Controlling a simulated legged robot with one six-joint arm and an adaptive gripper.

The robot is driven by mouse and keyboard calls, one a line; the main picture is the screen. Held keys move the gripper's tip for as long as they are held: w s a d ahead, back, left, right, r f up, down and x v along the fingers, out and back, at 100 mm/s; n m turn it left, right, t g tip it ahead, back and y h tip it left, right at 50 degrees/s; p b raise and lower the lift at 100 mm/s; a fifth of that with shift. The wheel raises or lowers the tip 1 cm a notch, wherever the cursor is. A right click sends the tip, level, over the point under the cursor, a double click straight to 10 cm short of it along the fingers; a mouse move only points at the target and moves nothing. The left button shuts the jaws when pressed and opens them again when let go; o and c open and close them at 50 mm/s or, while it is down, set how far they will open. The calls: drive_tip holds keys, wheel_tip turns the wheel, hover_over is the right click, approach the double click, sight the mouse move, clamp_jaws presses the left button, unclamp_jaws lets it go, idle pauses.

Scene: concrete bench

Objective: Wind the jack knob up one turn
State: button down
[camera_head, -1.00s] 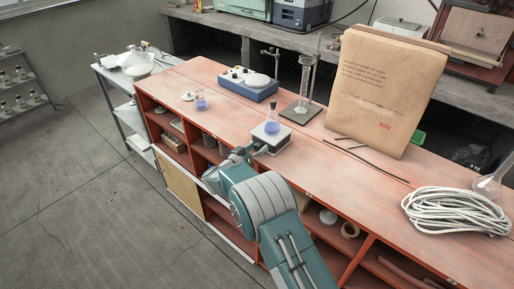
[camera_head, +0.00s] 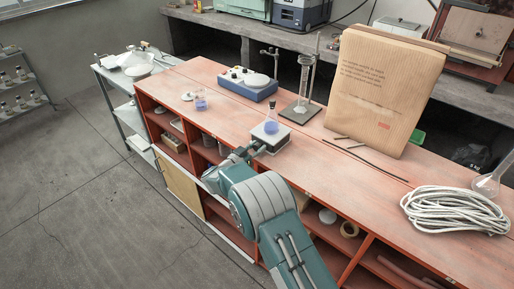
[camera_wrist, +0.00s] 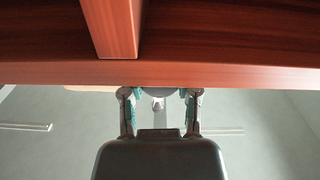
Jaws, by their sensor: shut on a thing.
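The lab jack (camera_head: 271,142), a small grey platform, stands near the front edge of the red bench. A flask with blue liquid (camera_head: 271,127) stands upright on it. My gripper (camera_head: 247,153) is at the jack's front left side, low by the bench edge. In the wrist view my gripper (camera_wrist: 160,96) has a finger on either side of a small grey rounded part, which I take to be the jack knob (camera_wrist: 160,91). The bench edge hides most of the knob, and the contact itself is hard to make out.
The red bench (camera_head: 330,185) has open shelves below. A large paper sack (camera_head: 384,90) and coiled rope (camera_head: 455,210) stand to the right.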

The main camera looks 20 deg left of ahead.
drive_tip(key=m, duration=0.4)
drive_tip(key=shift+m, duration=0.3)
idle(0.3)
drive_tip(key=shift+c, duration=1.7)
unclamp_jaws()
drive_tip(key=shift+w+a+f, duration=0.1)
drive_tip(key=v, duration=1.2)
